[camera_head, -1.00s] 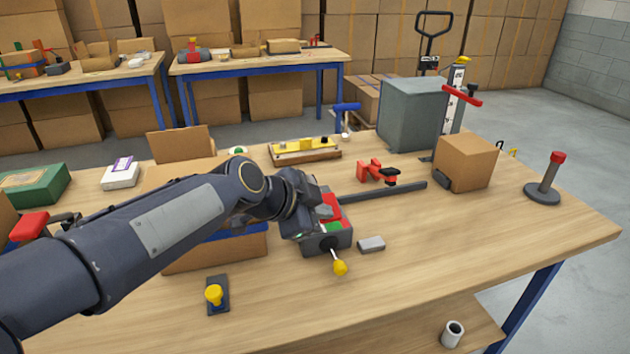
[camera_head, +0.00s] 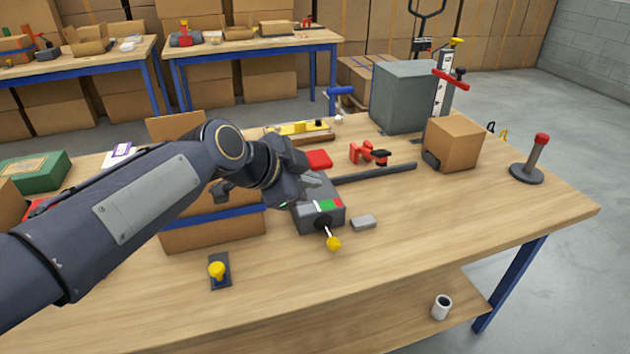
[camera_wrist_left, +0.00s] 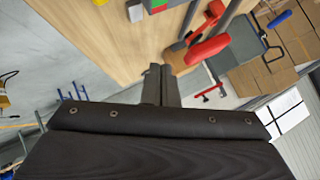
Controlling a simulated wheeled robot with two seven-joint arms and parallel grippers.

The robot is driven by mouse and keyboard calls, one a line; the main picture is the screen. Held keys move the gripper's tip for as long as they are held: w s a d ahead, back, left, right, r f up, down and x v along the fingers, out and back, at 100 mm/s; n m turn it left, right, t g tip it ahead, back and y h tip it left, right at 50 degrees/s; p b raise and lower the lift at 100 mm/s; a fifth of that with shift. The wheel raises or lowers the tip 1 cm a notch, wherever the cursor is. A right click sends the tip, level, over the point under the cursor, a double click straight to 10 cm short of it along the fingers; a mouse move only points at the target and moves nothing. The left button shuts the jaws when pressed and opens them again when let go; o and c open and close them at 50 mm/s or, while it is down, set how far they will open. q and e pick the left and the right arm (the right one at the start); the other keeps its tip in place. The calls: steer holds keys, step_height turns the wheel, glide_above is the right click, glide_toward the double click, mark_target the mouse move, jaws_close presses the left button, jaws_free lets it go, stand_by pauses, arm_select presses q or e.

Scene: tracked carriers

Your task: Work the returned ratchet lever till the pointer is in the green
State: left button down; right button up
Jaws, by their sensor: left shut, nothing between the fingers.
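The ratchet box (camera_head: 322,213) is a grey block on the workbench with a green, red and white gauge strip (camera_head: 327,205) on top. A short rod with a yellow knob (camera_head: 334,243) sticks out of its front. I cannot make out the pointer. A red grip (camera_head: 318,159), which looks like the lever's handle, shows just behind my left gripper (camera_head: 311,186). The gripper is shut and empty, above the box's rear. In the left wrist view, the shut fingers (camera_wrist_left: 160,72) are apart from the red grip (camera_wrist_left: 208,50). My right gripper is out of view.
A dark bar (camera_head: 375,173), a red clamp (camera_head: 367,153) and a small grey block (camera_head: 363,222) lie around the box. A cardboard box (camera_head: 452,143) and a red-topped post (camera_head: 537,160) stand at right. A yellow-knobbed plate (camera_head: 219,271) lies in front.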

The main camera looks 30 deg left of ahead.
arm_select(q)
steer(key=v, duration=0.6)
steer(key=shift+a+r+p, duration=0.25)
steer(key=shift+a+p, duration=0.05)
stand_by(0.5)
